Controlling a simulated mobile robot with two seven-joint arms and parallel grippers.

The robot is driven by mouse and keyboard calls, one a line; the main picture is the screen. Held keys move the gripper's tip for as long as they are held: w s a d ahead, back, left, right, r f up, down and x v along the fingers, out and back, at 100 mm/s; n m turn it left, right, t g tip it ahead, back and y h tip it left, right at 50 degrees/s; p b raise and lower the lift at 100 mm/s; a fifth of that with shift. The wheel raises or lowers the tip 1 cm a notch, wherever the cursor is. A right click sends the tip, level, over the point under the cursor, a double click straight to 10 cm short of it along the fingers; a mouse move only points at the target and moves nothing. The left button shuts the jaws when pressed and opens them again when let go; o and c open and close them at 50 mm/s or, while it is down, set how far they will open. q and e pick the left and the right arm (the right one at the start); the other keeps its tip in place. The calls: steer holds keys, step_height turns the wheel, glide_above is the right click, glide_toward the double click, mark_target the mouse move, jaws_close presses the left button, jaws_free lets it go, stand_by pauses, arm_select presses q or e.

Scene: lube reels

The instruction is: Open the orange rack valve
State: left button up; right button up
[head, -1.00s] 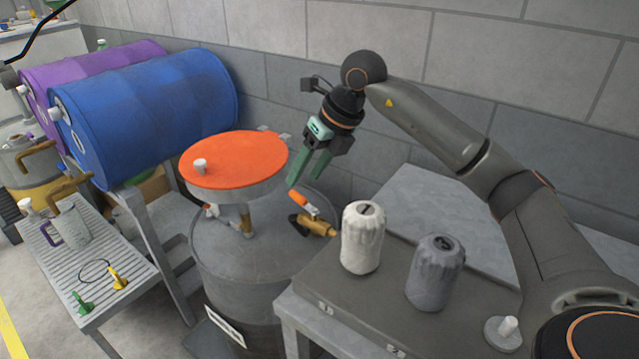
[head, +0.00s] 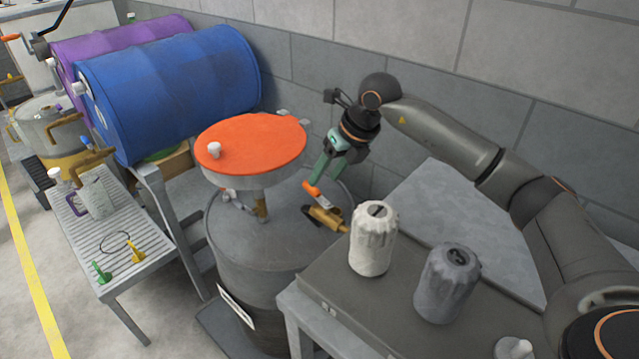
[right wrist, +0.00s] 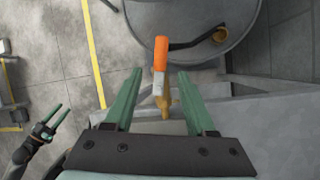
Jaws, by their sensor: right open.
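The valve has an orange handle (head: 311,189) and a brass body (head: 326,218), beside the grey drum's top in the head view. In the right wrist view the orange handle (right wrist: 161,53) points away from me, in line with the gap between my fingers. My right gripper (head: 316,178) is open, its green fingertips just by the handle; whether they touch it is unclear. In the right wrist view its fingers (right wrist: 157,80) stand apart with nothing gripped. My left gripper (right wrist: 63,112) shows only at the left of that view, fingers apart and empty.
An orange disc (head: 252,142) stands above the grey drum (head: 245,245). A white canister (head: 373,240) and a grey canister (head: 446,283) stand on the dark case (head: 335,285) at the right. Blue (head: 180,90) and purple (head: 95,50) drums lie on their sides behind.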

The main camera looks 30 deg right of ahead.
mark_target(317, 190)
steer(key=shift+x, duration=2.35)
jaws_close()
